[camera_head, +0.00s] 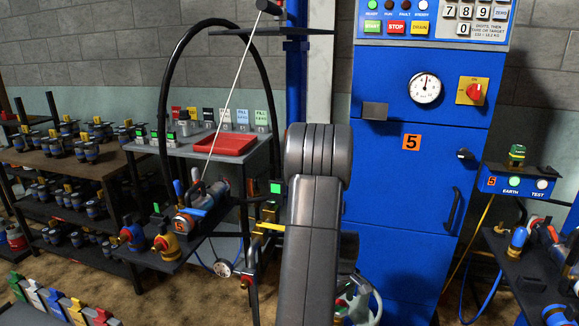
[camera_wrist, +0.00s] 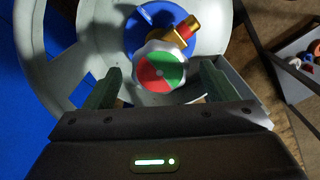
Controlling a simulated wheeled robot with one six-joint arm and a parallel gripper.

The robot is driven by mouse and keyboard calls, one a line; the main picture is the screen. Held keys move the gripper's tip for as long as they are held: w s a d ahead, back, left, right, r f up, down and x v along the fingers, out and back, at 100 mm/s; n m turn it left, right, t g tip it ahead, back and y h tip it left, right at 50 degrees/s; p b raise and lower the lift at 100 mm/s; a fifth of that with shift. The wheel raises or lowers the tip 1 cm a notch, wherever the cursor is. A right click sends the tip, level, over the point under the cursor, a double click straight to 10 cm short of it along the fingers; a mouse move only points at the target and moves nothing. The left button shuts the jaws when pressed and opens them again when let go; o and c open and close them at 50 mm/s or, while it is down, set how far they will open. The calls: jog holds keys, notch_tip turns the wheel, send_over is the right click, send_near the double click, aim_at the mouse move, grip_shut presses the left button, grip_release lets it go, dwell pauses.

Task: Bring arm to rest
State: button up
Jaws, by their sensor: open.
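My gripper (camera_wrist: 160,72) is open in the wrist view, its two dark green fingers spread apart. A round knob (camera_wrist: 160,72), with a white rim and a red and green face, shows between and just beyond the fingertips. Behind the knob are a brass fitting (camera_wrist: 180,33) and a blue cylinder top (camera_wrist: 150,16) inside a pale grey collar (camera_wrist: 50,45). Part of the pale collar (camera_head: 366,300) shows at the lower right of the arm.
A blue cabinet (camera_head: 398,195) with a gauge stands behind my arm. A small-scale bench with a red tray (camera_head: 219,144) is to the left, beside racks of cylinders (camera_head: 75,150). Another bench (camera_head: 525,270) stands at right. Coloured tags (camera_head: 60,305) are at lower left.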

jog(key=m, duration=0.4)
jog(key=shift+d+m+b, duration=0.1)
jog(key=shift+m+b, duration=0.4)
jog(key=shift+m, duration=1.5)
